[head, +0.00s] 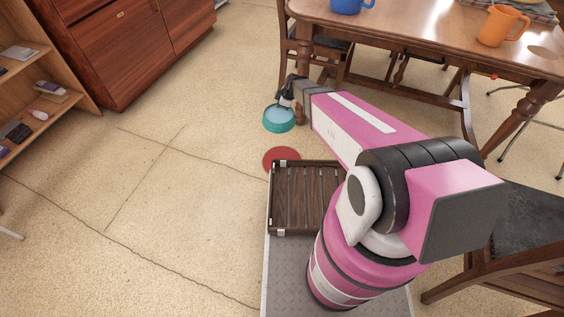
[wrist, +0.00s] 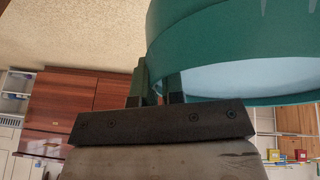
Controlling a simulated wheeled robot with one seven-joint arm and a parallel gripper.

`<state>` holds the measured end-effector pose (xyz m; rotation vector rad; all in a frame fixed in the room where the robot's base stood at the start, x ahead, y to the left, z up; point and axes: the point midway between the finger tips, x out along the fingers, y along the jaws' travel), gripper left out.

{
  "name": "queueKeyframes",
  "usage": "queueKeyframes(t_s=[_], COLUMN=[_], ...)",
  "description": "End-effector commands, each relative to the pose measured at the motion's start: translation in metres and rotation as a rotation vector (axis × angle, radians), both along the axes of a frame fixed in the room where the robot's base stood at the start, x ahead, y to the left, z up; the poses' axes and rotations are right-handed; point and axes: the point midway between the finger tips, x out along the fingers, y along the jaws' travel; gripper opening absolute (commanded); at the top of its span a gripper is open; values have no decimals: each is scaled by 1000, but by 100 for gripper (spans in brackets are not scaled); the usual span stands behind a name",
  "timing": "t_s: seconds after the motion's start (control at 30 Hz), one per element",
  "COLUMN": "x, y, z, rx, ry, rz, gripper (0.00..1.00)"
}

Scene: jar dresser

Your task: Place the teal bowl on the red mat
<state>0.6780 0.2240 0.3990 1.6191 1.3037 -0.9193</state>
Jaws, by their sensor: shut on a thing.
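The teal bowl (head: 278,121) is in my gripper (head: 289,97), out past the front of my base in the head view. The gripper is shut on the bowl's rim, at the side nearest the arm. The bowl looks held in the air, roughly level, with its light blue inside showing. In the wrist view the bowl (wrist: 215,45) fills the upper right, with the fingers (wrist: 157,88) at its wall. The red mat (head: 281,158) is a round disc nearer to me than the bowl in the head view. Its lower edge is partly hidden by the slatted wooden rack.
A dark slatted wooden rack (head: 305,200) lies just in front of my arm. A wooden table (head: 440,35) with a blue mug (head: 347,5) and an orange mug (head: 497,27) stands at upper right, chairs around it. A dresser (head: 115,45) and shelf (head: 40,85) stand left. The left floor is clear.

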Motion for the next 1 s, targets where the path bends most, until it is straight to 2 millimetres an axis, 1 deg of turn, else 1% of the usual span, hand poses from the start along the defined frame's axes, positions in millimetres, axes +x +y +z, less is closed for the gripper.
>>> queueKeyframes(t_s=[0.03, 0.17, 0.2, 0.3, 0.4, 0.5, 0.63, 0.73, 0.87, 1.0], x=[-3, -20, -27, -44, -61, -76, -88, -89, -74, -49], y=[12, 37, 43, 60, 71, 80, 85, 86, 78, 64], z=[-26, -82, -100, -141, -177, -204, -225, -234, -247, -263], rx=[0, 0, 0, 0, -2, -2, -2, -3, -4, -3], ry=[6, 7, 8, 8, 7, 6, 4, 3, 2, 3], rz=[66, 247, 301, 432, 541, 625, 690, 711, 714, 713], gripper=[0, 0, 0, 0, 0, 0, 0, 0, 0, 0])
